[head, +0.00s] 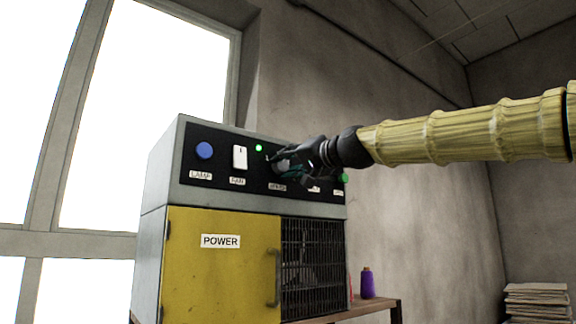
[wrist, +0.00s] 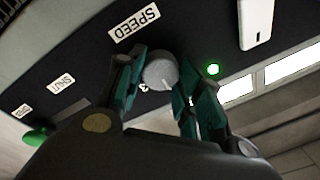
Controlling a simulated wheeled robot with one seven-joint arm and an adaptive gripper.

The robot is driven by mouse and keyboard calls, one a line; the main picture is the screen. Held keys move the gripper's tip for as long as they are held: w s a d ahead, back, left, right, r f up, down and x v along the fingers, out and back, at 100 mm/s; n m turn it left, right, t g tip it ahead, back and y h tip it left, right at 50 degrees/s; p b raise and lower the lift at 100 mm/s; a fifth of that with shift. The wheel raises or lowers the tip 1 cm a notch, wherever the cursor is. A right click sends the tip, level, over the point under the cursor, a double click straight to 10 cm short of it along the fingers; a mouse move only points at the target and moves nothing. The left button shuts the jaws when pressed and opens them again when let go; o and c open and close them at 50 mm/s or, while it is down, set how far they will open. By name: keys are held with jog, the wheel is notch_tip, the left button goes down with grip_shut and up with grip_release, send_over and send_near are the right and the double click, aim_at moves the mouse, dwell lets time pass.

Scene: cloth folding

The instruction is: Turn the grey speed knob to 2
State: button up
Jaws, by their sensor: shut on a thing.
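The grey speed knob (wrist: 158,70) sits on the black control panel beside the SPEED label (wrist: 134,25). My gripper (wrist: 163,82) has its two teal-padded fingers on either side of the knob, shut on it. In the head view my gripper (head: 288,162) reaches the panel from the right, above the SPEED label (head: 277,187), and hides the knob.
The panel (head: 222,173) also carries a blue LAMP button (head: 204,150), a white FAN switch (head: 240,157), a lit green light (head: 258,148) and a green button (head: 344,178). Below are a yellow POWER door (head: 215,265) and a dark grille (head: 312,265).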

dwell(0.3)
jog(key=o, duration=1)
jog(key=shift+w, duration=0.15)
jog(key=shift+o, duration=0.2)
jog(key=v, duration=0.7)
jog(key=shift+s+d, duration=0.15)
jog(key=shift+s, duration=0.1)
jog(key=shift+f, duration=0.1)
